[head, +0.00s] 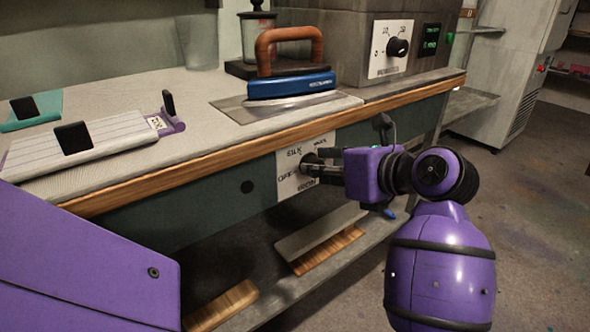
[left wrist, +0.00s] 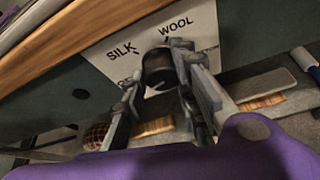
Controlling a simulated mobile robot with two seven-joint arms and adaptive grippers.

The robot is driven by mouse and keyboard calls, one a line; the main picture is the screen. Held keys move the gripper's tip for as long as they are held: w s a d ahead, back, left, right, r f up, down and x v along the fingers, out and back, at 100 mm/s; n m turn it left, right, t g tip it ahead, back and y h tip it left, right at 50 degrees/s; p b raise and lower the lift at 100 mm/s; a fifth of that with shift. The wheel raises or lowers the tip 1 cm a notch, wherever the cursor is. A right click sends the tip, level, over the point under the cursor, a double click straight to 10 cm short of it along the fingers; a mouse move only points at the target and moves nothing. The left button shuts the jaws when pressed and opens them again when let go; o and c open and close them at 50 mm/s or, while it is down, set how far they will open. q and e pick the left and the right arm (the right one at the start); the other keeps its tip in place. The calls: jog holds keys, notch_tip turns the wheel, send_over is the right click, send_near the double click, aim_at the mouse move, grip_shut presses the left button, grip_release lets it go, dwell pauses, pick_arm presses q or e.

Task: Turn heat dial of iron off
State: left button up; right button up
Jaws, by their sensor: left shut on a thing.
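The heat dial is a dark round knob (head: 311,160) on a white label plate (head: 289,184) on the bench's green front, below the iron (head: 291,86). The knob also shows in the left wrist view (left wrist: 157,66). My left gripper (head: 322,167) is shut on the knob, one finger on each side. The knob's pointer cannot be made out clearly. The iron is blue with an orange-brown handle and rests on a metal plate (head: 236,108). My right gripper is out of view.
The bench's wooden edge (head: 220,147) runs just above the dial. A grey box with another black knob (head: 397,47) stands behind, right of the iron. White and teal boards (head: 60,155) lie on the left. A low shelf (head: 345,262) with wooden-edged pieces lies below.

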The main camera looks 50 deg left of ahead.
pick_arm(q)
jog(key=shift+s+a+f, duration=0.1)
jog(key=shift+s+f, duration=0.05)
jog(key=shift+s, duration=0.2)
jog(key=o, duration=1)
jog(key=shift+s, duration=0.1)
jog(key=shift+w, duration=0.2)
jog(key=v, duration=1.2)
